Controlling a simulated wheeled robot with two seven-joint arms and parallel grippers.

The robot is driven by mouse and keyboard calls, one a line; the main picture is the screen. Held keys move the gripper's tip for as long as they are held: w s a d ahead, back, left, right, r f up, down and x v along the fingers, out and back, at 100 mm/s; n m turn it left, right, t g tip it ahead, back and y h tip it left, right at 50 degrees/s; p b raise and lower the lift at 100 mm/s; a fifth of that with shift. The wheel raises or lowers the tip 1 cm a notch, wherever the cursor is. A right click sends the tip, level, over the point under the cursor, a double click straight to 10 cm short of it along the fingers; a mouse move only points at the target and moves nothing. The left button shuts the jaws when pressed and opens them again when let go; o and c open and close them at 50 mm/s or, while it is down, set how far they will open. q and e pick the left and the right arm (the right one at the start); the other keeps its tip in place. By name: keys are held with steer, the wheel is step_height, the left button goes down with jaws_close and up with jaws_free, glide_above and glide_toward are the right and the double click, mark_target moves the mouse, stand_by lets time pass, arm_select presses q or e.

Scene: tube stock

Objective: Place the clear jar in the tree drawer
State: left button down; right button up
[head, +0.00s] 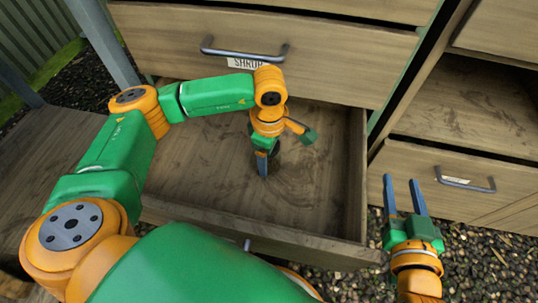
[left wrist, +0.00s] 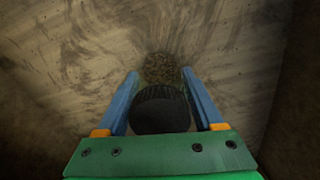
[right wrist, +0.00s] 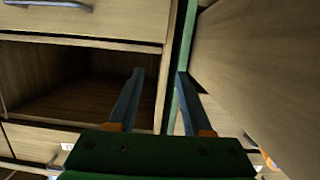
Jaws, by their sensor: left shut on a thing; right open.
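The open drawer (head: 320,195) is pulled out below the drawer labelled SHRUB; its own front label is not readable from here. My left gripper (head: 266,162) reaches down into the open drawer, fingers pointing at its floor. In the left wrist view, the left gripper (left wrist: 160,90) is shut on the jar, with its black lid (left wrist: 160,112) between the blue fingers and brownish grainy contents showing beyond the lid. In the head view the jar is mostly hidden by the gripper. I cannot tell if it touches the floor. My right gripper (head: 405,200) is open and empty, right of the drawer.
The shut SHRUB drawer (head: 160,35) with a metal handle overhangs the back of the open drawer. An open compartment (head: 465,105) and another shut drawer (head: 415,165) stand at the right. Dark gravel (head: 480,255) covers the ground. The drawer floor around the jar looks clear.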

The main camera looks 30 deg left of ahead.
steer(key=shift+r, duration=0.2)
arm_select(q)
steer(key=shift+c, duration=0.2)
jaws_free()
arm_select(e)
steer(key=shift+a+r, duration=0.1)
steer(key=shift+r, duration=0.05)
arm_select(q)
step_height(320, 180, up, 4)
steer(key=shift+f+p, duration=0.15)
steer(key=shift+p, duration=0.7)
step_height(320, 180, up, 4)
steer(key=shift+f+p, duration=0.1)
steer(key=shift+p, duration=0.55)
arm_select(e)
steer(key=s+d+f+g+h, duration=0.1)
steer(key=s+d+f+g, duration=0.1)
steer(key=s+f+g, duration=0.3)
steer(key=s+d+f+g+h, duration=0.1)
steer(key=s+d+f+g, duration=0.1)
steer(key=s+f+g, duration=0.4)
steer(key=shift+s+d+f+m+g+h, duration=0.3)
steer(key=shift+s+d+f+m+h, duration=0.1)
steer(key=shift+s+f, duration=1.35)
steer(key=shift+s+r, duration=0.15)
steer(key=shift+r, duration=0.1)
